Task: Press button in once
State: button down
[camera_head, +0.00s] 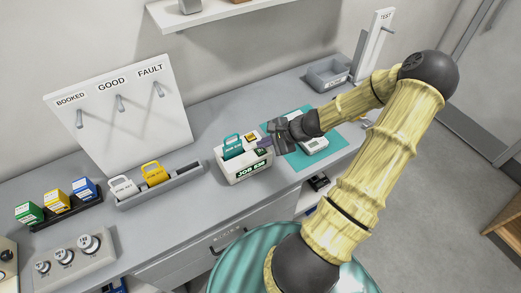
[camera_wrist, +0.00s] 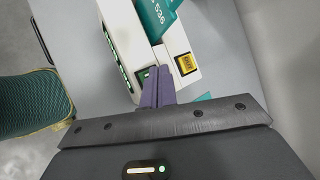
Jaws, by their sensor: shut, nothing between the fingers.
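I cannot read the lettering on either. My gripper (camera_wrist: 157,70) is shut and empty, its purple fingers beside the green button and partly over the box's end; I cannot tell whether they touch. It also shows in the head view (camera_head: 265,142).
A teal tag (camera_head: 232,146) stands up from the box. A tray with white and yellow tags (camera_head: 153,172) is to the left. The bench front between box and edge is clear.

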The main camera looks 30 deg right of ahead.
aim_at(264, 151)
jog(key=shift+f, duration=0.1)
jog(key=shift+f+b, duration=0.3)
jog(key=shift+b, duration=0.25)
jog(key=shift+f+b, duration=0.4)
dwell(0.6)
jog(key=shift+r, duration=0.15)
jog(key=shift+r+p, duration=0.6)
jog(key=shift+r, duration=0.1)
jog(key=shift+r+p, duration=1.9)
jog(key=shift+r, duration=0.65)
jog(key=shift+f, duration=0.1)
